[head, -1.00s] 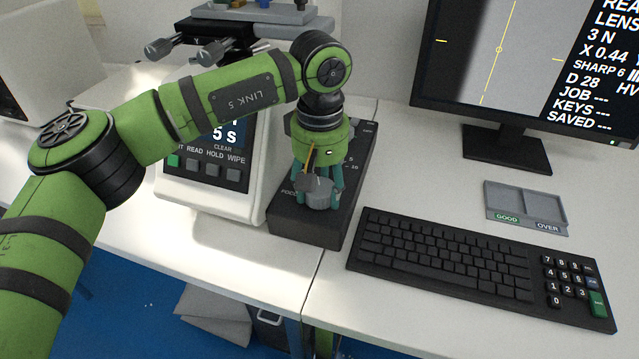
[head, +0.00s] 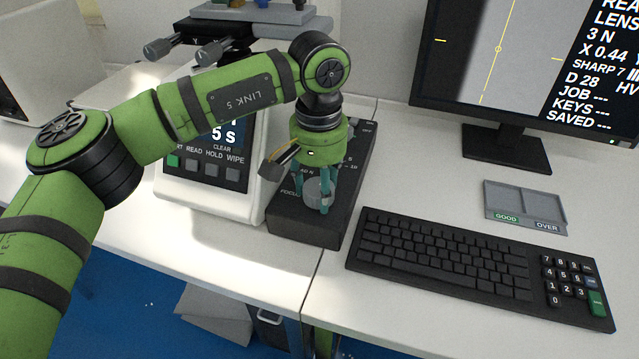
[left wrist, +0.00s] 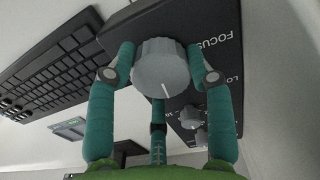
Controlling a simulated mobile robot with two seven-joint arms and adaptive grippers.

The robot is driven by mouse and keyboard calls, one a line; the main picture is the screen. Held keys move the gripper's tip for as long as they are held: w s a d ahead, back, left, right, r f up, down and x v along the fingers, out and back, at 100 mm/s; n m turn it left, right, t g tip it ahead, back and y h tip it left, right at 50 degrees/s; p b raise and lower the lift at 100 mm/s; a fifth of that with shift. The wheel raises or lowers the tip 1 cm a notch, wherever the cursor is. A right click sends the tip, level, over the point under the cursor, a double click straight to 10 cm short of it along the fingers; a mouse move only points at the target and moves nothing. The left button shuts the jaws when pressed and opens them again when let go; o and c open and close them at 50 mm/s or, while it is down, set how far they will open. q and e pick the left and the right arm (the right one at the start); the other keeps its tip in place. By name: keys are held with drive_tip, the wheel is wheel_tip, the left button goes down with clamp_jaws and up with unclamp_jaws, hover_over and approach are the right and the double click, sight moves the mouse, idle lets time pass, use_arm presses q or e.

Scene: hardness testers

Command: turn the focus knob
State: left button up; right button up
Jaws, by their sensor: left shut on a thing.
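The focus knob (head: 318,190) is a grey ribbed cylinder on top of a black control box (head: 290,225), beside the word FOCUS. In the left wrist view the knob (left wrist: 161,66) shows a white pointer line on its face. My left gripper (head: 317,200) comes down over it from above. Its teal fingers stand around the knob, with two fingertips at its opposite sides (left wrist: 165,75) and a third finger behind. The gripper is shut on the knob. My right gripper is not in view.
Two smaller knobs (left wrist: 192,118) sit on the same box. A white tester (head: 210,190) with buttons stands left of it. A black keyboard (head: 440,260) lies to the right. The monitor (head: 540,70) reads SHARP 7. A grey GOOD/OVER tray (head: 525,203) lies below the monitor.

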sight(318, 189)
use_arm(q)
drive_tip(key=shift+s+f, duration=0.3)
drive_tip(key=o, duration=1.1)
drive_tip(key=shift+a+r, duration=0.1)
drive_tip(key=shift+w+r, duration=0.1)
drive_tip(key=shift+r, duration=0.25)
wheel_tip(318, 189, up, 12)
drive_tip(key=shift+f, duration=0.2)
